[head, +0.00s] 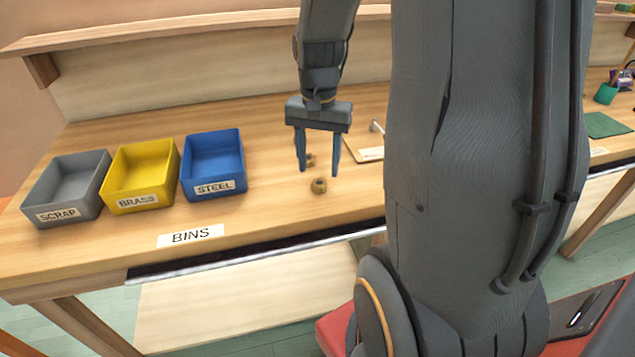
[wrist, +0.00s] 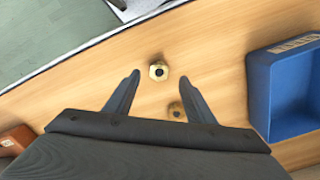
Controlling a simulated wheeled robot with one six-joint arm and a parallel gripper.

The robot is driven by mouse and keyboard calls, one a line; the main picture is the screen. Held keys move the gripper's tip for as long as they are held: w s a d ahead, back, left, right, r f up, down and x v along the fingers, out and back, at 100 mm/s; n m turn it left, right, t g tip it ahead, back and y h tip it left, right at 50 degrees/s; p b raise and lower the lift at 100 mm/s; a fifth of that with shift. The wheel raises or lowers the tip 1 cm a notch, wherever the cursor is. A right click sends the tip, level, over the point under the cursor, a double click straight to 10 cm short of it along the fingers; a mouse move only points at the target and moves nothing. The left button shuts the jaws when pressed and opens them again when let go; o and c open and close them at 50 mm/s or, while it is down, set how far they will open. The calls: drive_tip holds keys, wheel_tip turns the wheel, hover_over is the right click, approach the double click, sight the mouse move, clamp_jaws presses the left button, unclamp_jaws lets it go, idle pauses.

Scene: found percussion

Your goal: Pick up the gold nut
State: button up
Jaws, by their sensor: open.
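Scrap (head: 46,205), brass (head: 118,200) and steel (head: 213,181) bins stand left of my gripper; the steel bin is closest. A BINS label (head: 190,235) lies in front. A small board (head: 369,154) lies to the right, partly hidden by my arm.

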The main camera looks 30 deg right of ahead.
sight(319, 182)
drive_tip(key=shift+d+f+p, duration=0.15)
drive_tip(key=shift+f+p, duration=0.4)
drive_tip(key=shift+f, duration=1.8)
drive_tip(key=c, duration=1.2)
